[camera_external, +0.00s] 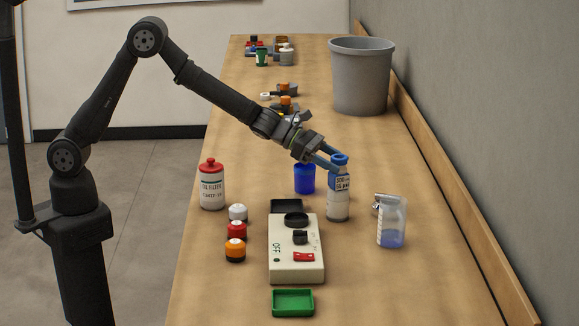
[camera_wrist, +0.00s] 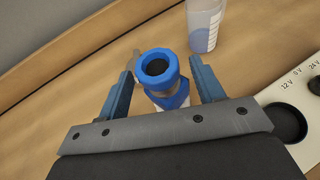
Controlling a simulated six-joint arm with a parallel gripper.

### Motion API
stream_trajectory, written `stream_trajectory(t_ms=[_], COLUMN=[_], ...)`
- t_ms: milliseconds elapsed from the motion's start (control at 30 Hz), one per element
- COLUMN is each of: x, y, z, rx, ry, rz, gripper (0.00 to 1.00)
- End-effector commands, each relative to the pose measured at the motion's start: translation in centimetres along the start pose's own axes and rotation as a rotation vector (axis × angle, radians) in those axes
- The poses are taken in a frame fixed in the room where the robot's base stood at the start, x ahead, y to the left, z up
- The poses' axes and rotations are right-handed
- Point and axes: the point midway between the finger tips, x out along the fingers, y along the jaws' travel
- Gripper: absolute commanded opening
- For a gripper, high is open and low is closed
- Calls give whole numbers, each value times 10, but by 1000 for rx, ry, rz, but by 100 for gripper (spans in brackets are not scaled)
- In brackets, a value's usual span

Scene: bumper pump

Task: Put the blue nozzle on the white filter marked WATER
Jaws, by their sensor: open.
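A blue nozzle (camera_external: 339,160) with a round opening sits upright on top of a white bottle-shaped body (camera_external: 338,208) with a blue-and-white label. I cannot read WATER on that label. In the wrist view the nozzle (camera_wrist: 158,66) lies between my fingers, with a gap on both sides. My gripper (camera_external: 328,158) is open and reaches down at the nozzle from the left; it also shows in the wrist view (camera_wrist: 161,78). Whether the nozzle is seated fully on the body cannot be told.
A red-capped white filter (camera_external: 211,188) stands left. White, red and orange caps (camera_external: 236,232) stand beside the control box (camera_external: 296,262). A green tray (camera_external: 293,302) lies in front; a grey bin (camera_external: 361,80) stands behind.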

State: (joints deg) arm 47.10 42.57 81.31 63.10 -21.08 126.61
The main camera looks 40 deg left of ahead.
Motion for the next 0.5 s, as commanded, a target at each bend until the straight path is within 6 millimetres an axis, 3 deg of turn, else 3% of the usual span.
stream_trajectory(t_ms=[167,500], x=[-22,-86], y=[1,1], z=[1,1], rx=[-1,1], ry=[-2,-2], rz=[1,1], gripper=[62,62])
